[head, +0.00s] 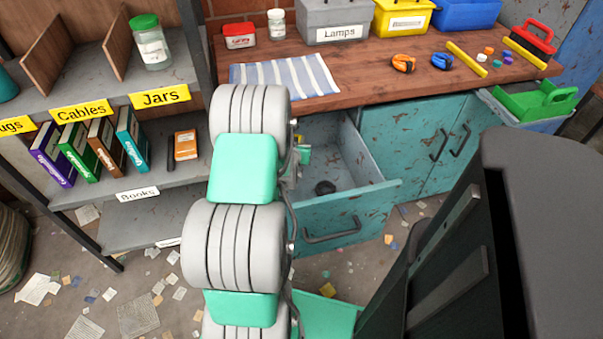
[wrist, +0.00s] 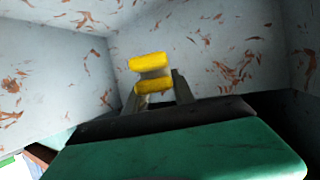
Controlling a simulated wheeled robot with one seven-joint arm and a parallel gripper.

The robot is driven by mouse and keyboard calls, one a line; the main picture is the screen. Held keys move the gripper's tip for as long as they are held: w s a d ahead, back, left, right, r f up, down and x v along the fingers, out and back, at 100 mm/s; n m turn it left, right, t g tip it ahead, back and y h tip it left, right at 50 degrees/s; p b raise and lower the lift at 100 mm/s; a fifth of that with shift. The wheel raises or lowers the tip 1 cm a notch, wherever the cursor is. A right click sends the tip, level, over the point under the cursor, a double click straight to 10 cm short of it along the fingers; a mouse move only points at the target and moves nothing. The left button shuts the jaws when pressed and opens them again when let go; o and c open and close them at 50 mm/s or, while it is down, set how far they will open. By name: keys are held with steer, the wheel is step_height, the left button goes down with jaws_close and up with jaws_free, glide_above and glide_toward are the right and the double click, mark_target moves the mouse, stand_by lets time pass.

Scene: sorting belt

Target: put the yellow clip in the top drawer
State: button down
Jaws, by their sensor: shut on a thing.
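The yellow clip (wrist: 149,63) is between the fingers of my gripper (wrist: 156,88) in the wrist view. My gripper is shut on it. Around them are the rust-flecked grey walls of the drawer (wrist: 62,68). In the head view the open drawer (head: 352,212) sticks out under the bench, with a teal front and a dark handle. My arm hides most of my gripper and the drawer's left part there. The clip cannot be made out in the head view.
On the bench top (head: 350,85) lie an orange clip (head: 403,63) and a blue clip (head: 442,61). A shelf (head: 178,180) with books stands left of my arm. Teal cupboard doors (head: 420,135) are right of the drawer.

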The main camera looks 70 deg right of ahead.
step_height(320, 180, down, 10)
steer(key=shift+f+b, duration=0.1)
steer(key=shift+b, duration=1)
steer(key=shift+d+f, duration=0.1)
steer(key=b+x, duration=0.1)
steer(key=x, duration=0.3)
steer(key=shift+r, duration=0.2)
steer(key=shift+f+b, duration=0.15)
steer(key=shift+b, duration=0.15)
steer(key=c, duration=1.1)
jaws_free()
steer(key=shift+o, duration=0.2)
